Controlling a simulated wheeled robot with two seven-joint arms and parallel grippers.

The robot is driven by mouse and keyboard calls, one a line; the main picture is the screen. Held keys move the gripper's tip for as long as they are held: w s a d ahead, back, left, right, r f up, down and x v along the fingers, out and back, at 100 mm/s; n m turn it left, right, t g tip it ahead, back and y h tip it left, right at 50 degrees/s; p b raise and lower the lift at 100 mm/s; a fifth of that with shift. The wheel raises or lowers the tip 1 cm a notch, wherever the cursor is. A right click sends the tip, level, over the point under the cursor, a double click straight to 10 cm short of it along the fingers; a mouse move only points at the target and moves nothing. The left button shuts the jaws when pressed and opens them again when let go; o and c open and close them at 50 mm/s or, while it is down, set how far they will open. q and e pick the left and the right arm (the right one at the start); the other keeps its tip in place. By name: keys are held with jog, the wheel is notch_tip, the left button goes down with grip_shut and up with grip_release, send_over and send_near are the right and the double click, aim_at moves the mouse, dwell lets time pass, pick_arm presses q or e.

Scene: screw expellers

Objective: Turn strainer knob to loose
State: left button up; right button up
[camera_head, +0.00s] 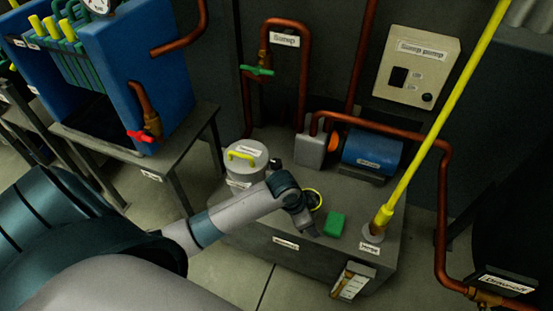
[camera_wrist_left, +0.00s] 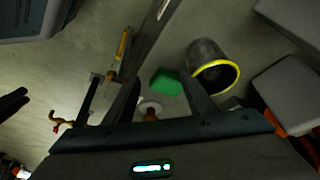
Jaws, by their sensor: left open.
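A grey round pot with a yellow handle (camera_head: 241,156) on its lid stands on the left of the grey tank top (camera_head: 285,222). I take the pot as the strainer (camera_head: 246,168); its label is too small to read. My left gripper (camera_head: 308,230) is down to the right of the pot, near the tank's front edge, apart from the handle. In the left wrist view its two fingers are spread with nothing held. The pot is not clearly seen there. I cannot tell how tight the knob is. My right gripper is out of view.
A green block (camera_head: 334,224) and a dark yellow-rimmed cup (camera_head: 314,198) are close to my left gripper. A yellow pole (camera_head: 440,110) leans up from the tank's right side. Copper pipes (camera_head: 437,190) and a blue motor (camera_head: 371,152) stand behind.

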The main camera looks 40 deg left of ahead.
pick_arm(q)
jog(key=w+a+r+m+g, duration=0.1)
jog(key=w+a+r+m, duration=0.15)
jog(key=w+r, duration=0.3)
notch_tip(320, 180, up, 20)
jog(key=m+g+y+b, duration=0.2)
jog(key=y, duration=0.1)
send_over(276, 162)
jog(key=shift+s, duration=0.1)
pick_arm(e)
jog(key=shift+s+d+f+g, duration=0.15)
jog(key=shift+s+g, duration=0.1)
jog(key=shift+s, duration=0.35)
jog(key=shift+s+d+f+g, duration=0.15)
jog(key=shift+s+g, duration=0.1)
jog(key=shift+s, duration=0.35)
pick_arm(q)
jog(key=shift+f, duration=0.2)
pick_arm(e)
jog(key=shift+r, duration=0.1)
pick_arm(q)
notch_tip(276, 162, down, 16)
jog(key=shift+r+b, duration=0.1)
jog(key=shift+b, duration=0.65)
jog(key=shift+f, duration=0.65)
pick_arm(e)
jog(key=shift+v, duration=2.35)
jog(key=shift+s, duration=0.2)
